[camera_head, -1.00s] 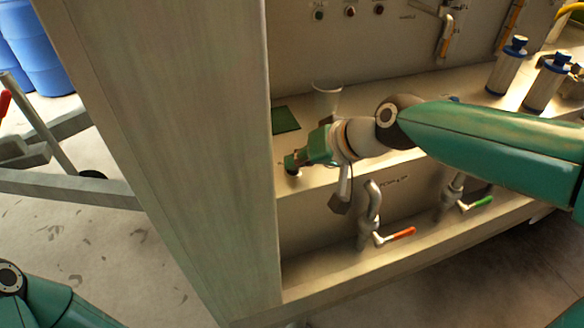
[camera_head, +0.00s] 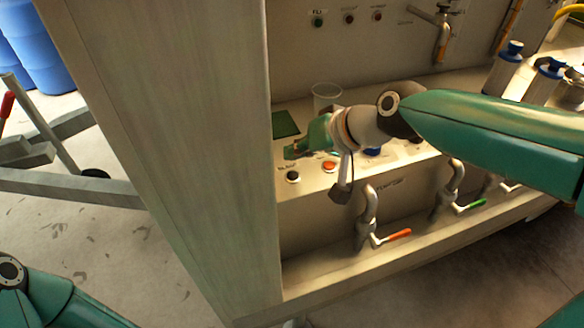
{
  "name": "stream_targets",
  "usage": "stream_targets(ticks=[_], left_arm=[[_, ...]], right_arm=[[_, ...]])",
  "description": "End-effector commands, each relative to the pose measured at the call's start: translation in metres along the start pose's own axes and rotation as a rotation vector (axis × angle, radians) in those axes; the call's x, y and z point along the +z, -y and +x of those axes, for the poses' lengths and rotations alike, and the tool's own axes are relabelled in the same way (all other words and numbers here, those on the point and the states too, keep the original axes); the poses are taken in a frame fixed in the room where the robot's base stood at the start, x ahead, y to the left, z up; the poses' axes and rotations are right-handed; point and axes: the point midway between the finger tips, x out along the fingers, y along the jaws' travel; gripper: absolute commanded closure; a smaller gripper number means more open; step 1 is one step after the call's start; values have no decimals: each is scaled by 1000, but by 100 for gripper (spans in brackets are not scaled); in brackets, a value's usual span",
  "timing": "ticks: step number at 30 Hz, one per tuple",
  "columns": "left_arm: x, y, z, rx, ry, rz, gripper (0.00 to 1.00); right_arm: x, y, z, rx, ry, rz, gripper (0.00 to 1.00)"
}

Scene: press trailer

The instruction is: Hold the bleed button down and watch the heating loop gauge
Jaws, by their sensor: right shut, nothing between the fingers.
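A black round button (camera_head: 293,177) sits on the front of the bench shelf, near the left wall; its small label is too blurred to read for certain. An orange-red button (camera_head: 329,166) and a blue one (camera_head: 372,151) are to its right. My right gripper (camera_head: 291,153) is shut and empty. It appears just behind and above the black button in the picture, apart from it. My left gripper is out of view; only part of my left arm shows at the lower left. I cannot make out a gauge in this view.
A clear cup (camera_head: 326,96) and a dark green pad (camera_head: 285,124) are behind my right gripper. Lever valves, one with a red handle (camera_head: 391,238) and one with a green handle (camera_head: 470,207), are below the shelf. A tall wall panel (camera_head: 175,140) bounds the left side.

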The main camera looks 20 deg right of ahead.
Motion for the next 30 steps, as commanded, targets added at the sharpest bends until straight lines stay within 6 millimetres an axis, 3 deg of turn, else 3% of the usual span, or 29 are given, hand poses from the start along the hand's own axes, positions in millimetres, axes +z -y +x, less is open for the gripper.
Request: stream_targets(ticks=[7, 30], left_arm=[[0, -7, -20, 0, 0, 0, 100], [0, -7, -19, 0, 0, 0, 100]], right_arm=[[-13, 13, -18, -1, 0, 1, 100], [-12, 12, -17, 0, 1, 1, 100]])
